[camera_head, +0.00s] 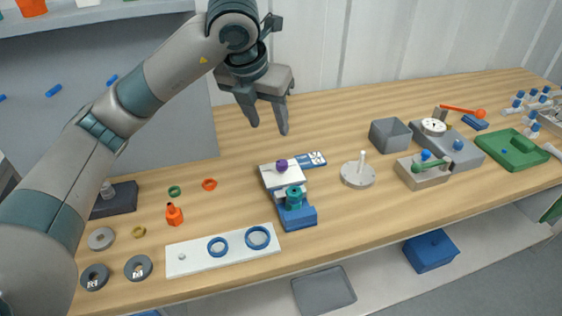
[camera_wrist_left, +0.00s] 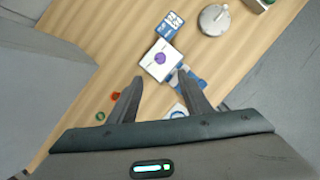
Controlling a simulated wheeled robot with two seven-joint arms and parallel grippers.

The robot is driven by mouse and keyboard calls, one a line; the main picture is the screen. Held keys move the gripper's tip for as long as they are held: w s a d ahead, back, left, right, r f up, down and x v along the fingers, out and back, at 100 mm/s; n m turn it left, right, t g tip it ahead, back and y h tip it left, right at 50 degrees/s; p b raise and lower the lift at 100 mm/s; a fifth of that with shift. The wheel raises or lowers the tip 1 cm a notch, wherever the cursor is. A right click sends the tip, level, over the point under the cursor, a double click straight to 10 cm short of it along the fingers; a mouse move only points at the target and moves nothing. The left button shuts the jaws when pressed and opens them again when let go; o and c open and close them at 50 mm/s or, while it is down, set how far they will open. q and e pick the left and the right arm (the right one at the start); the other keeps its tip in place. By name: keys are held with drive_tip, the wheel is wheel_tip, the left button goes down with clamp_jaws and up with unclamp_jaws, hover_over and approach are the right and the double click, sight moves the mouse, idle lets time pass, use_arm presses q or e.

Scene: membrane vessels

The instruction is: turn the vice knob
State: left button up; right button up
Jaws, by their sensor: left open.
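My left gripper (camera_head: 269,128) is open and empty, pointing down above the table. It hangs above and behind a small fixture with a white block (camera_head: 287,177) that has a purple knob (camera_head: 281,166) on top. A blue base (camera_head: 299,216) with a teal knob (camera_head: 294,196) adjoins the block's front. Which of these is the vice knob I cannot tell for sure. In the left wrist view the purple knob (camera_wrist_left: 160,59) on its white plate shows just beyond the open fingertips (camera_wrist_left: 160,76), apart from them. The teal knob is not clearly visible there. My right gripper is not in view.
A blue-and-white card (camera_head: 312,160) lies behind the fixture. A white board with blue rings (camera_head: 258,238) is in front, an orange bottle (camera_head: 174,215) to the left. A round plate with a post (camera_head: 358,175) and a grey box with a green handle (camera_head: 423,178) stand right.

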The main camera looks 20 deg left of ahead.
use_arm(q)
drive_tip(key=shift+f, duration=0.1)
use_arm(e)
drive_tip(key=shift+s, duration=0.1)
use_arm(q)
approach(282, 162)
drive_tip(key=p+x, duration=0.3)
drive_tip(key=x, duration=0.5)
drive_tip(key=shift+f, duration=0.15)
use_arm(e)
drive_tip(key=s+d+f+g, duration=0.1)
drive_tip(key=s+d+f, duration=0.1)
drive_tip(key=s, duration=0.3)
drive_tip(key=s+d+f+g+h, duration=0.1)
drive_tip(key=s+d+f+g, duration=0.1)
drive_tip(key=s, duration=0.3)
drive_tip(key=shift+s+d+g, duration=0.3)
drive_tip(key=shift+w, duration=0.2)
use_arm(q)
drive_tip(key=c, duration=0.9)
drive_tip(key=shift+c, duration=0.8)
